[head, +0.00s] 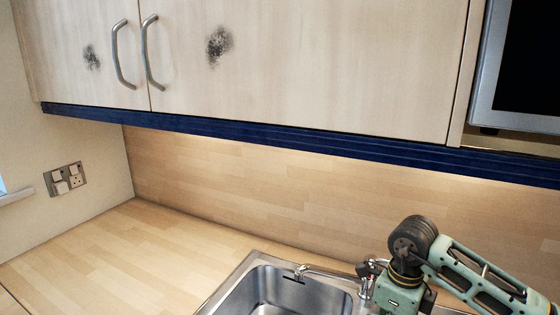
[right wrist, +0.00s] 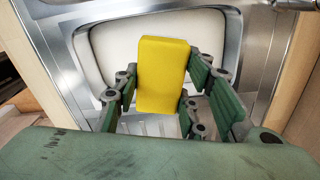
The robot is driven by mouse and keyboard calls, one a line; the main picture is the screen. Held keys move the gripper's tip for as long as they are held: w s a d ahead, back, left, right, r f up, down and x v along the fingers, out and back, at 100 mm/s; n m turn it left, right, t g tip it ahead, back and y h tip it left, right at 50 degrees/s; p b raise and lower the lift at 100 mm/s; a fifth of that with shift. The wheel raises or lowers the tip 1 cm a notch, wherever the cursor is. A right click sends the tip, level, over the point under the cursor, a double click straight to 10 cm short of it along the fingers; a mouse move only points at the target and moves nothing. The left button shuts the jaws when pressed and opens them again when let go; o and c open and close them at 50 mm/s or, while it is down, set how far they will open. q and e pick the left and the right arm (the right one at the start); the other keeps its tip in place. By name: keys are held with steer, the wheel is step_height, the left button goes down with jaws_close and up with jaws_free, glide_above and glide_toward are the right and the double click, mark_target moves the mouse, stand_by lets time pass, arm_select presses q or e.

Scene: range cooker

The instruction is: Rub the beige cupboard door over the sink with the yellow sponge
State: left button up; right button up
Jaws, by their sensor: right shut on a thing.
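The yellow sponge (right wrist: 162,60) is held upright between the green fingers of my right gripper (right wrist: 163,80) in the right wrist view, over the steel sink. The right gripper is shut on it. In the head view my right forearm and wrist are at the lower right by the tap, and the sponge is not visible there. The wide beige cupboard door (head: 330,65) is above the counter and sink, closed, with a dark smudge (head: 219,44) near its handle (head: 151,52). The sponge is well below this door and apart from it. My left gripper is not in view.
A second beige door (head: 70,35) at the left has another dark smudge and its own handle (head: 120,55). A dark blue trim (head: 250,132) runs under the doors. The sink (head: 236,276) has a tap (head: 365,285). A microwave-like appliance (head: 487,75) is at the right. The left counter (head: 120,250) is clear.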

steer(key=s+a+n, duration=0.2)
steer(key=s+n, duration=0.5)
steer(key=n, duration=0.6)
steer(key=s+a+r+n+b, duration=0.1)
steer(key=s+a+n, duration=0.1)
steer(key=s+n, duration=0.5)
steer(key=n, duration=0.6)
steer(key=shift+s+r, duration=0.2)
steer(key=shift+s, duration=0.15)
steer(key=shift+a, duration=0.15)
